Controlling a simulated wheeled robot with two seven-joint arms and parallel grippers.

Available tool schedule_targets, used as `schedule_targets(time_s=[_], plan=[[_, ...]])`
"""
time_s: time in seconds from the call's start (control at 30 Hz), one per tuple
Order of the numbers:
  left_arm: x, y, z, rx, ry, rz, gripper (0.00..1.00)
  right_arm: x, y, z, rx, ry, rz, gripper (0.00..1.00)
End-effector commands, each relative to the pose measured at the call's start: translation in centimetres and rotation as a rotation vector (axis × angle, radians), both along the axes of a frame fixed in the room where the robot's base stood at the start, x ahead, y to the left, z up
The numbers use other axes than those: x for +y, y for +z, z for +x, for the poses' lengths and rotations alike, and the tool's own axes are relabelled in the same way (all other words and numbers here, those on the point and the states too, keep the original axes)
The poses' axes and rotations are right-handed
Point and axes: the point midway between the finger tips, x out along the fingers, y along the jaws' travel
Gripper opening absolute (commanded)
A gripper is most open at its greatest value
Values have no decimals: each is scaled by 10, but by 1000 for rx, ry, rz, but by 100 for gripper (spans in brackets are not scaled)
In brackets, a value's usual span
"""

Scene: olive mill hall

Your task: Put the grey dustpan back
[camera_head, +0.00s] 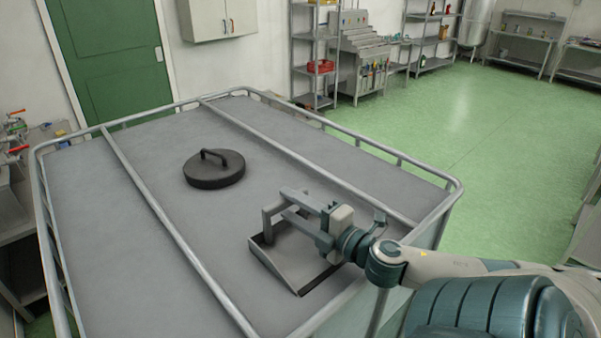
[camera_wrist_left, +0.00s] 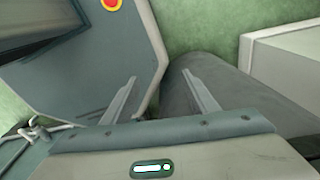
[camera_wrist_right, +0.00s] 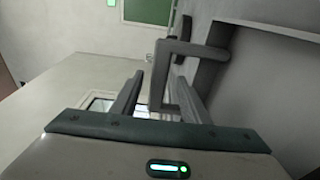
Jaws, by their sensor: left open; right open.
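The grey dustpan (camera_head: 296,262) lies on the flat grey top of a railed tank, near its front right edge. Its square handle stands up at the back left of the pan. My right gripper (camera_head: 285,203) is over the dustpan, with its fingers pointing left at the handle. In the right wrist view the handle (camera_wrist_right: 166,78) shows between and just beyond the open fingers of my right gripper (camera_wrist_right: 157,82). I cannot tell whether they touch it. My left gripper (camera_wrist_left: 160,78) is open and empty, seen only in the left wrist view, above the floor beside grey equipment.
A round dark lid (camera_head: 214,171) with a handle lies on the tank top (camera_head: 120,250). Metal rails (camera_head: 310,178) cross and edge that top. The rest of it is clear. Shelves (camera_head: 315,60) and a workbench stand at the back. Green floor (camera_head: 470,120) is open at right.

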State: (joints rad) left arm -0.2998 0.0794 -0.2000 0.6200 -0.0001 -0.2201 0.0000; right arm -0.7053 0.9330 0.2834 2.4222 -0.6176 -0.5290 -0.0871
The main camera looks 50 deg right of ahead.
Motion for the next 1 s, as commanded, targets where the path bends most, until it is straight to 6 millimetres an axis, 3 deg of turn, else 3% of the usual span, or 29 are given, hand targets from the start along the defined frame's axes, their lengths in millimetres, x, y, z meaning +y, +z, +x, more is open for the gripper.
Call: schedule_targets(time_s=[0.23,0.47,0.7,1.0], plan=[[0,7,0,0,0,0,53,-3,4,8,-2,1,-2,41],[0,25,0,-1,0,0,53,-15,7,31,-2,-1,-2,41],[0,30,1,-1,0,0,53,-15,4,48,-2,0,0,41],[0,30,0,-1,0,0,53,-14,2,52,-1,0,0,41]])
